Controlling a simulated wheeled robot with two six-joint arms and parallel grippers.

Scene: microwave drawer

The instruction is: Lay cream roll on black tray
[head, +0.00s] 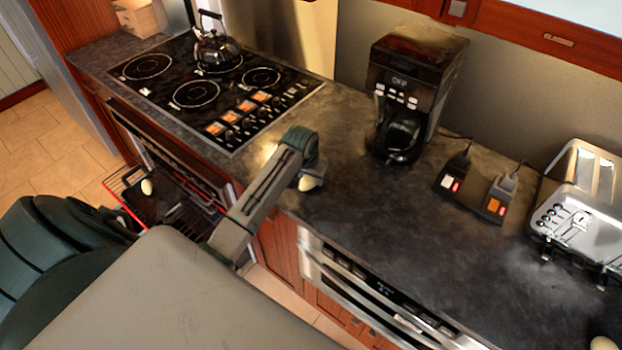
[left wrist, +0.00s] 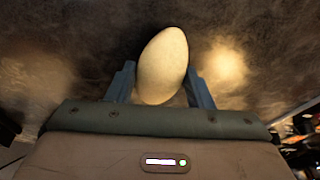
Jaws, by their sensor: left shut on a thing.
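The cream roll (left wrist: 162,62), a smooth pale egg shape, is between the two fingers of my left gripper (left wrist: 160,92) in the left wrist view. My left gripper is shut on it. In the head view the cream roll (head: 309,183) shows only as a small pale end below my left wrist, near the front edge of the counter; whether it touches the counter I cannot tell. The black tray (head: 172,212) appears to be the dark surface in the open oven, at the left of the head view, partly hidden by my arm. My right gripper is not in view.
A similar pale roll (head: 147,187) lies in the open oven, on its red-edged rack (head: 112,181). Another pale roll (head: 603,344) is at the bottom right. A cooktop (head: 200,85) with a kettle (head: 214,50), a coffee maker (head: 405,95) and a toaster (head: 580,205) stand along the counter.

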